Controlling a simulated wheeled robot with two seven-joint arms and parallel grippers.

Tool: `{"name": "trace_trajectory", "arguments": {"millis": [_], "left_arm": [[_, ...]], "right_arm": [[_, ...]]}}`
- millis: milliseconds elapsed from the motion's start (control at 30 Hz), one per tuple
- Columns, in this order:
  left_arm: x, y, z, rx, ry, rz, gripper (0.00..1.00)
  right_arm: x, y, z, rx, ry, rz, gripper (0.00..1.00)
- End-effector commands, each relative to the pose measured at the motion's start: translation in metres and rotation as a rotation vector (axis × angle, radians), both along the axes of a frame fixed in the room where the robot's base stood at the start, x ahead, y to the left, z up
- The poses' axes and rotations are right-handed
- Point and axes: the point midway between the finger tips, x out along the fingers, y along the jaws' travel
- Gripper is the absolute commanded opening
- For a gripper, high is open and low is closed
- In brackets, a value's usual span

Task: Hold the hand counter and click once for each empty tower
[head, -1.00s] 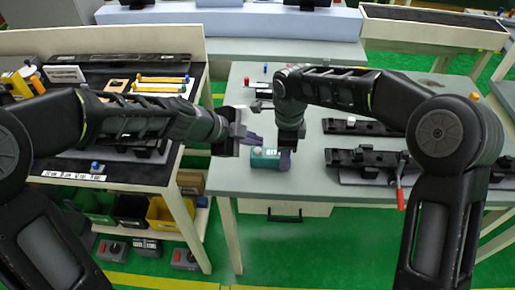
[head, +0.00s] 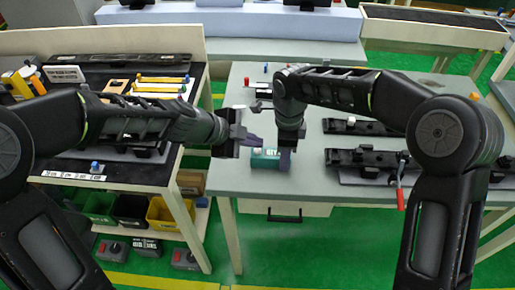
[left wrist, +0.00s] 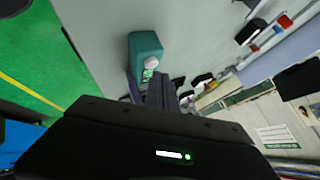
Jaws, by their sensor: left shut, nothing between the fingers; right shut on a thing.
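The hand counter (head: 264,161) is a small teal box with a pale display, at the near left of the grey table. My right gripper (head: 286,158) points down and is shut on its right end. My left gripper (head: 256,140) is shut and empty, just above and left of the counter. In the left wrist view the counter (left wrist: 146,48) shows a round white button and a lit green display, with the left fingers (left wrist: 158,88) close to it. I cannot tell whether they touch. No tower can be clearly made out; my arms hide part of the table.
Black fixtures (head: 368,160) lie on the grey table (head: 300,205) at right, one with a red-handled lever (head: 400,197). Small red and blue pieces (head: 247,82) stand at its far left. A dark side table with yellow bars (head: 160,88) is at left, bins (head: 160,216) below.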

Motion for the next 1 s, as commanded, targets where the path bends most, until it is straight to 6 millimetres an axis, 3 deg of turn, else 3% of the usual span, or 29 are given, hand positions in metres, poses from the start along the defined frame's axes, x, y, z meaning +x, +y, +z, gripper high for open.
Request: {"name": "trace_trajectory", "arguments": {"millis": [1000], "left_arm": [[0.0, 0.0004, -0.0092, 0.001, 0.0, 0.001, 0.0]], "right_arm": [[0.0001, 0.0001, 0.0003, 0.0, -0.001, 0.0, 0.0]]}}
